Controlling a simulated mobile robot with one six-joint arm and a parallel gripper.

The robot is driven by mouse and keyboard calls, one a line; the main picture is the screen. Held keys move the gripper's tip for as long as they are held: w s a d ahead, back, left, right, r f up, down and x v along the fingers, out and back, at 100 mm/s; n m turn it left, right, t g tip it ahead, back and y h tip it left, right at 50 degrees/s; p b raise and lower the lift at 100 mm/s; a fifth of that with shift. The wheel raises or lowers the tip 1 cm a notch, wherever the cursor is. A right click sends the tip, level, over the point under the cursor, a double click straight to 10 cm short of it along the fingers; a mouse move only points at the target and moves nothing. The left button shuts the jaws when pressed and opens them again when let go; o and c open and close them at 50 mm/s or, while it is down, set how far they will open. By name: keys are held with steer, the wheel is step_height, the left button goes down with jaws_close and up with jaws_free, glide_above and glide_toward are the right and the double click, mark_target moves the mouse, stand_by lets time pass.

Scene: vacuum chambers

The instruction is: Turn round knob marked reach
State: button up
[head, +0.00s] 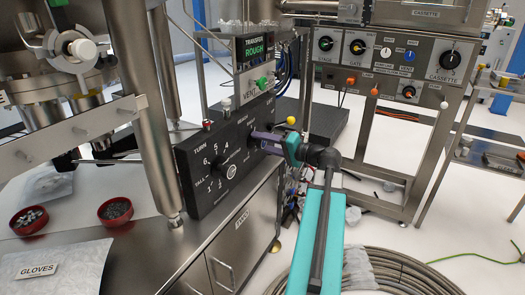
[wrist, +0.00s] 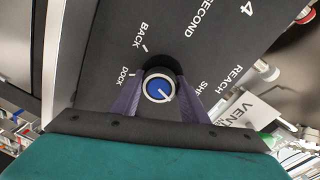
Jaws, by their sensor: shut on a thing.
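The round knob (wrist: 153,86) has a blue cap with a white line, a pale ring and a dark body. It stands on a black panel (wrist: 105,50), with BACK, DOCK and a partly covered label starting SH around it and REACH (wrist: 222,80) farther out. The white line points to the lower right in the wrist view. My gripper (wrist: 158,92) has its purple fingers shut on the knob, one at each side. In the head view my gripper (head: 257,141) meets the panel's right part and hides most of the knob.
A second dial (head: 231,171), near the word TURN, sits left on the same panel. A VENT sign and a TRANSFER ROUGH display (head: 256,49) stand above. A steel column (head: 150,110) rises at the left. Red bowls (head: 115,211) stand in front of it.

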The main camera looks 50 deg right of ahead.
steer(key=n+b, duration=0.1)
steer(key=b, duration=0.1)
steer(key=f+n+b, duration=0.1)
steer(key=n+b, duration=0.1)
steer(key=shift+n+b, duration=0.3)
steer(key=shift+b, duration=0.05)
steer(key=n+b, duration=0.4)
steer(key=b, duration=0.1)
steer(key=shift+t+h+b, duration=0.3)
steer(key=shift+b, duration=0.1)
steer(key=n+b, duration=0.4)
steer(key=b, duration=0.1)
steer(key=shift+d+r, duration=0.1)
steer(key=n+b, duration=0.3)
steer(key=n, duration=0.1)
steer(key=shift+r+t+b, duration=0.15)
steer(key=shift+t+b, duration=0.2)
steer(key=shift+t, duration=0.05)
steer(key=n, duration=0.3)
steer(key=shift+r+y+b, duration=0.15)
steer(key=shift+y+b, duration=0.25)
steer(key=n, duration=0.6)
steer(key=shift+r+y, duration=0.1)
steer(key=shift+y, duration=0.3)
steer(key=n+y, duration=0.1)
steer(key=n, duration=0.4)
steer(key=shift+n, duration=0.4)
steer(key=shift+n+y, duration=0.3)
steer(key=shift+n, duration=1.9)
